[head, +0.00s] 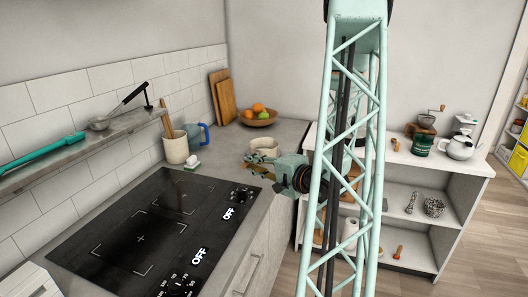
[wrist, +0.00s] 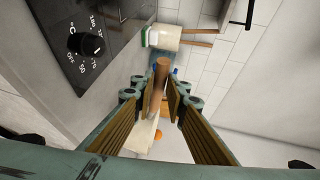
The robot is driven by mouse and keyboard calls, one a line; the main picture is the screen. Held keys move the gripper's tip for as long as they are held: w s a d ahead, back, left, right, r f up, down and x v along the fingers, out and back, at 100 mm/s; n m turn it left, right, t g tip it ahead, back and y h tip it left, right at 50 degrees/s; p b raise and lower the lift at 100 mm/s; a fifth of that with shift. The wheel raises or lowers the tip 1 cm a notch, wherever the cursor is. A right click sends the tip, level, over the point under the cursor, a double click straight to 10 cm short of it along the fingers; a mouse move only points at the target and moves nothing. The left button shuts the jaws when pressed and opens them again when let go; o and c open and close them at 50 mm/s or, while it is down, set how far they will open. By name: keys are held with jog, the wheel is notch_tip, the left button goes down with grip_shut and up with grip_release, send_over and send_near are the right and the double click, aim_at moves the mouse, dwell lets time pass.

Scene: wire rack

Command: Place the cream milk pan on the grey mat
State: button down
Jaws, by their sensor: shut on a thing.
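The cream milk pan (head: 264,146) shows in the head view above the far end of the counter, just behind my gripper (head: 258,158). In the wrist view my gripper (wrist: 158,100) is shut on a brown wooden handle, which runs between the two ribbed fingers. A cream part of the pan (wrist: 141,138) shows beyond the handle, and most of the pan is hidden there. My gripper hides part of the pan in the head view too. I cannot make out the grey mat in either view.
A black hob (head: 150,235) fills the near counter. A cream crock (head: 176,149) with wooden utensils, a blue jug (head: 193,136) and a fruit bowl (head: 258,117) stand farther back. A white shelf unit (head: 455,167) with a teapot is at the right. Bare grey counter (head: 225,155) lies between.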

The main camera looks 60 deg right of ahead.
jog(key=shift+w, duration=0.15)
dwell(0.3)
jog(key=w+d, duration=0.2)
jog(key=d, duration=0.2)
jog(key=w+d+f, duration=0.1)
jog(key=w+d, duration=0.2)
jog(key=d, duration=0.2)
jog(key=w+d+b, duration=0.1)
jog(key=w+d, duration=0.2)
jog(key=d, duration=0.1)
jog(key=shift+w+d+f, duration=0.15)
jog(key=shift+d+f, duration=0.05)
jog(key=shift+d, duration=0.1)
jog(key=shift+f, duration=0.1)
jog(key=shift+f+b, duration=0.4)
jog(key=shift+f, duration=1.3)
jog(key=c, duration=2.6)
grip_release()
jog(key=shift+f, duration=0.1)
jog(key=shift+o, duration=0.2)
